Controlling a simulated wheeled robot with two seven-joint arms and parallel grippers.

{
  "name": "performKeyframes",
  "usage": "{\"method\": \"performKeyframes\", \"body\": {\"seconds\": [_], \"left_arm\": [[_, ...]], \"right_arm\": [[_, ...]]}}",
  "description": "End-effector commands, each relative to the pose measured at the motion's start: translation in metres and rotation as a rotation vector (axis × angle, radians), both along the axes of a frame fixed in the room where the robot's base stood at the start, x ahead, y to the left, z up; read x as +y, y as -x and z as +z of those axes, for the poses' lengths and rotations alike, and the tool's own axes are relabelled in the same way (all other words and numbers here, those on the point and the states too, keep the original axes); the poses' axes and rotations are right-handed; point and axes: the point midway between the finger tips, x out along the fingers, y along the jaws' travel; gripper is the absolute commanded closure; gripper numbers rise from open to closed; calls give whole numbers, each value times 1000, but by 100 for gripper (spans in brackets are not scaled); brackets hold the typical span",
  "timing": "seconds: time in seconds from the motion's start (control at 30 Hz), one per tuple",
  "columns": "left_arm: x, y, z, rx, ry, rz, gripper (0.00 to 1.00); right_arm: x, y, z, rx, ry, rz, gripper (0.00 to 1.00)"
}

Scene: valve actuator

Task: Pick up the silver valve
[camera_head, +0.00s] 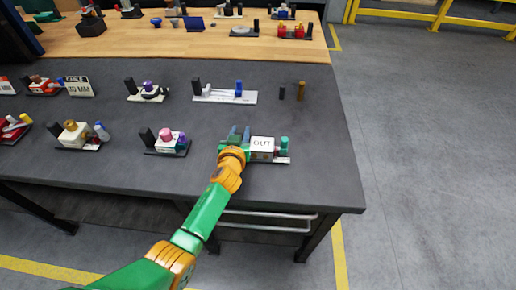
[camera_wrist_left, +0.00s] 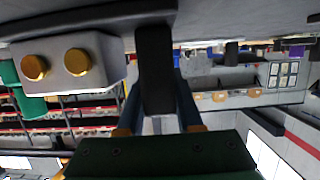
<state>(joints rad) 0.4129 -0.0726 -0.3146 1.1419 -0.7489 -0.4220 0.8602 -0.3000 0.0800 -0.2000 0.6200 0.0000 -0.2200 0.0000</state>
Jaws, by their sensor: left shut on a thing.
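The silver valve (camera_head: 262,144) is a pale block marked OUT on a base, with a green part at its right end, at the right front of the grey table. The wrist view, upside down, shows its silver-grey block (camera_wrist_left: 75,62) with two gold round fittings and a green part at the left. A black upright post (camera_wrist_left: 155,70) stands beside the block on the same base. My left gripper (camera_wrist_left: 157,105) is shut on this post, its blue fingers on either side. It also shows at the left end of the valve in the head view (camera_head: 238,135). Whether the base touches the table is unclear.
Several similar assemblies stand on the grey table (camera_head: 330,180), including one with a pink knob (camera_head: 167,137) at left and a white-based one (camera_head: 225,95) behind. Small black and brown posts (camera_head: 301,90) stand behind right. A wooden table (camera_head: 180,42) adjoins behind. The table's right edge is clear.

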Motion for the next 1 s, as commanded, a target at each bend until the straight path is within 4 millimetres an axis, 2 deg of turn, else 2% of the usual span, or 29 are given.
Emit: {"method": "performKeyframes", "body": {"seconds": [0.17,0.27,0.5,0.6,0.67,0.8,1.0], "left_arm": [[0,0,0,0,1,0,100],[1,-1,11,-6,1,3,100],[0,-1,72,-8,2,0,100],[0,-1,87,-3,2,1,100],[1,-1,78,0,0,8,100],[1,0,42,2,-1,9,100],[0,0,21,-1,1,1,100]], "right_arm": [[0,0,0,0,0,0,43],[0,0,0,0,0,0,43],[0,0,0,0,0,0,43],[0,0,0,0,0,0,43],[0,0,0,0,0,0,43],[0,0,0,0,0,0,43],[0,0,0,0,0,0,43]]}}
